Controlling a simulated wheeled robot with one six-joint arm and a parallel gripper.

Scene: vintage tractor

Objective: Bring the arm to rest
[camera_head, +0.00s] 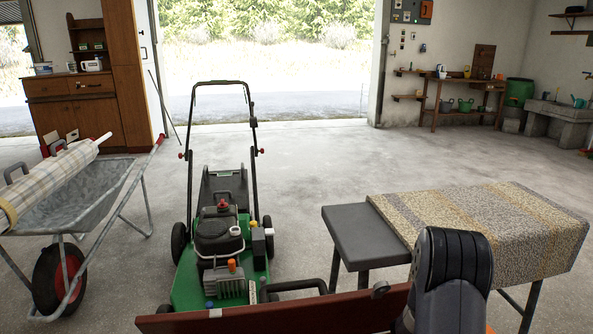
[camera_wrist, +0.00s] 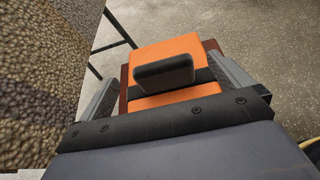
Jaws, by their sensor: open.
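My gripper (camera_wrist: 168,86) shows in the wrist view, with its two grey fingers wide apart and nothing clearly held between them. Beyond and between the fingers are an orange surface with a black block and a dark red edge, which look like parts of my own body. In the head view, a black link of my arm (camera_head: 452,270) rises at the lower right, in front of the cloth-covered bench (camera_head: 352,226). My gripper cannot be made out in the head view.
The bench's patterned cloth (camera_head: 500,225) fills the left of the wrist view (camera_wrist: 38,80), close to my gripper. A green lawn mower (camera_head: 190,280) stands ahead, with a wheelbarrow (camera_head: 95,198) at left. Concrete floor (camera_head: 310,160) is clear toward the open doorway.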

